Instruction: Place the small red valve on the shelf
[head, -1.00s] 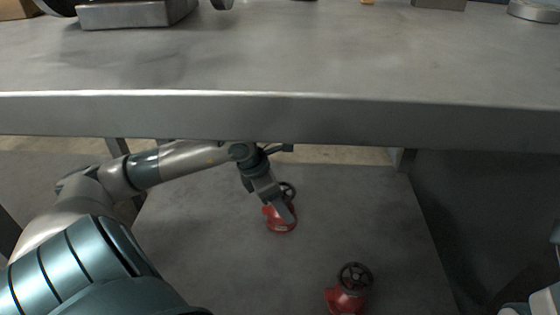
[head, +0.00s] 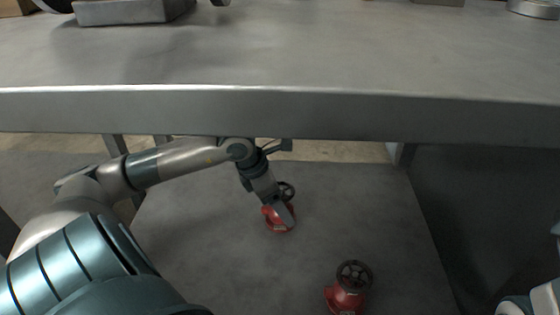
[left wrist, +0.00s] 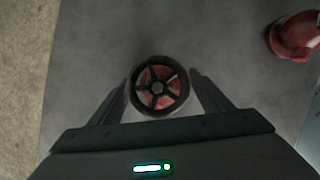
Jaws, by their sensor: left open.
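A red valve with a dark handwheel (head: 277,217) stands on the grey lower shelf, under the table top. It also shows in the left wrist view (left wrist: 158,87), seen from above with its wheel between the fingers. My left gripper (head: 286,212) is at this valve, open, with one finger on each side of it; it also shows in the left wrist view (left wrist: 160,100). A second red valve (head: 347,293) with a dark handwheel stands nearer, to the right. Part of it shows at the upper right of the left wrist view (left wrist: 294,38). My right gripper is out of view.
The thick metal table top (head: 300,60) hangs over the lower shelf (head: 200,240), and its front edge crosses the head view just above my left forearm. A metal block (head: 130,12) and a round metal piece (head: 535,9) sit on top. Bare shelf surrounds the valves.

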